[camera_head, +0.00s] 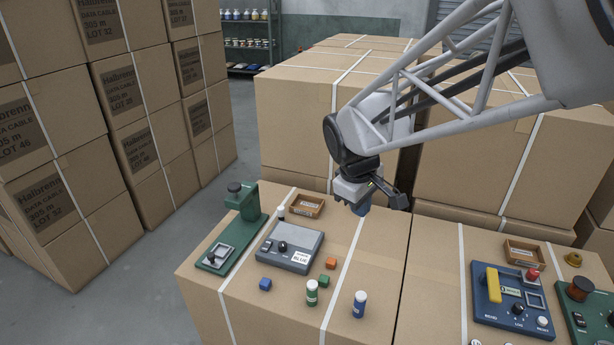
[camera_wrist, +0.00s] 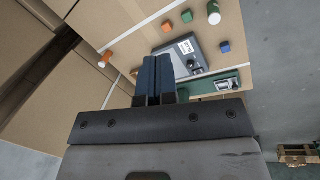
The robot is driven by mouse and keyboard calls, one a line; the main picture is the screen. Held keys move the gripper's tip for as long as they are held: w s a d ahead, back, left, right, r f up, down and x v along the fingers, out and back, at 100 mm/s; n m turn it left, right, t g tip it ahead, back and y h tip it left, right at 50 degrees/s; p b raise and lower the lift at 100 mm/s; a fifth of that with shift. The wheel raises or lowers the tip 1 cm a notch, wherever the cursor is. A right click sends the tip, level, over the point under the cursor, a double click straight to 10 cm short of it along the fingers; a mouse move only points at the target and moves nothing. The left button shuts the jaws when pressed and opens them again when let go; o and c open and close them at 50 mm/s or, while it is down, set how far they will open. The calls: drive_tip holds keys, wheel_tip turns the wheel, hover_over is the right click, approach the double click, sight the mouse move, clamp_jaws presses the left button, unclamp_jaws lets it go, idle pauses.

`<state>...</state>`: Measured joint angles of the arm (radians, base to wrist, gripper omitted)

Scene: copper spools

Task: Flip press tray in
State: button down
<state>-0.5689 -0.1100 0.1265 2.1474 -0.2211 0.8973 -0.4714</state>
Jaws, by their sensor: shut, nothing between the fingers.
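The green press (camera_head: 250,206) stands at the left of the front carton, with a black knob on top of its column. Its grey tray (camera_head: 219,253) sits at the front end of the green base, apart from the column, with a small black part on it. In the wrist view the tray (camera_wrist: 224,85) shows at the right, and the green base (camera_wrist: 195,97) is partly hidden by my gripper. My gripper (camera_head: 362,207) is above the carton, to the right of the press and clear of it. Its blue fingers (camera_wrist: 155,78) are shut and empty.
A grey box (camera_head: 290,247) with a BLUE label sits right of the press. Small cubes, a green bottle (camera_head: 312,293) and a blue bottle (camera_head: 359,304) stand in front. A brown bin (camera_head: 307,206) is behind. A blue panel (camera_head: 512,300) is far right.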

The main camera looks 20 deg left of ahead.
drive_tip(key=w+a+f+n, duration=0.1)
drive_tip(key=a+f+n, duration=0.3)
drive_tip(key=a, duration=1)
drive_tip(key=s+a+f+n, duration=0.4)
drive_tip(key=a, duration=0.6)
drive_tip(key=s+a+f+n+t, duration=0.1)
drive_tip(key=s+a+f+n, duration=0.3)
drive_tip(key=a, duration=0.7)
drive_tip(key=s+a+f+n+h, duration=0.1)
drive_tip(key=s+a+f+n, duration=0.3)
drive_tip(key=a, duration=0.6)
drive_tip(key=shift+s+a+f+n+t, duration=0.15)
drive_tip(key=shift+s+a+n+t, duration=0.35)
drive_tip(key=shift+s, duration=0.6)
drive_tip(key=shift+d, duration=0.15)
drive_tip(key=shift+f, duration=0.1)
approach(209, 264)
drive_tip(key=f, duration=0.1)
drive_tip(key=s+f, duration=0.1)
drive_tip(key=s+a+f, duration=0.1)
drive_tip(key=shift+s+f, duration=0.1)
drive_tip(key=shift+f, duration=0.25)
drive_tip(key=shift+w+d, duration=0.25)
drive_tip(key=shift+w, duration=0.25)
drive_tip(key=shift+w+d, duration=0.25)
drive_tip(key=shift+w, duration=0.2)
drive_tip(key=shift+w+d+f, duration=0.15)
drive_tip(key=shift+w+d, duration=0.3)
drive_tip(key=shift+w, duration=0.4)
